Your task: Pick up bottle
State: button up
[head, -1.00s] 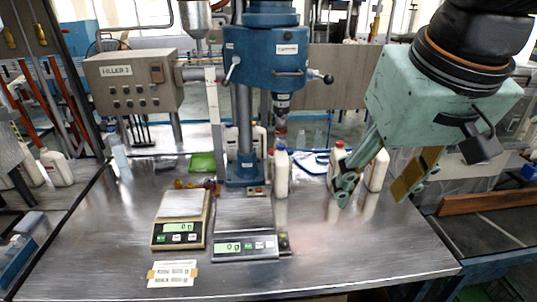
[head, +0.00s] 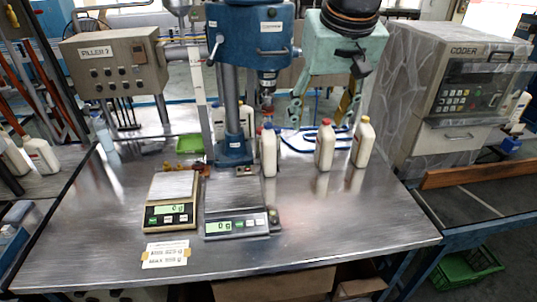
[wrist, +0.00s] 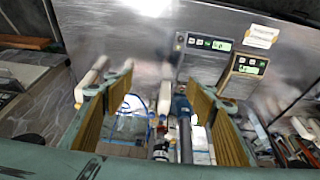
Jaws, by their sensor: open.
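In the head view, three white bottles stand upright on the steel table: one with a blue cap (head: 268,152), one with a red cap (head: 325,148) and one with a yellow cap (head: 363,144). My green gripper (head: 321,112) is open, fingers pointing down, behind the red-capped bottle and apart from it. The wrist view shows empty space between the wide-spread finger pads. One white bottle (wrist: 164,98) appears between the fingers at a distance, and another (wrist: 88,82) appears beside the left finger.
The blue filler column (head: 232,120) stands left of the blue-capped bottle, with more white bottles (head: 218,122) behind. Two scales (head: 171,205) (head: 236,222) sit in front. A coder machine (head: 455,95) and conveyor (head: 478,207) are at the right. The table's front right is clear.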

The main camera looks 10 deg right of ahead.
jog(key=w+f, duration=0.3)
jog(key=w, duration=0.7)
jog(key=p, duration=0.4)
send_over(270, 139)
jog(key=s, duration=0.2)
jog(key=shift+a+f, duration=0.15)
jog(key=shift+f, duration=11.65)
jog(key=shift+f, duration=0.1)
jog(key=shift+x, duration=4.25)
jog(key=shift+w, duration=0.15)
jog(key=shift+x, duration=2.5)
jog(key=shift+w, duration=0.1)
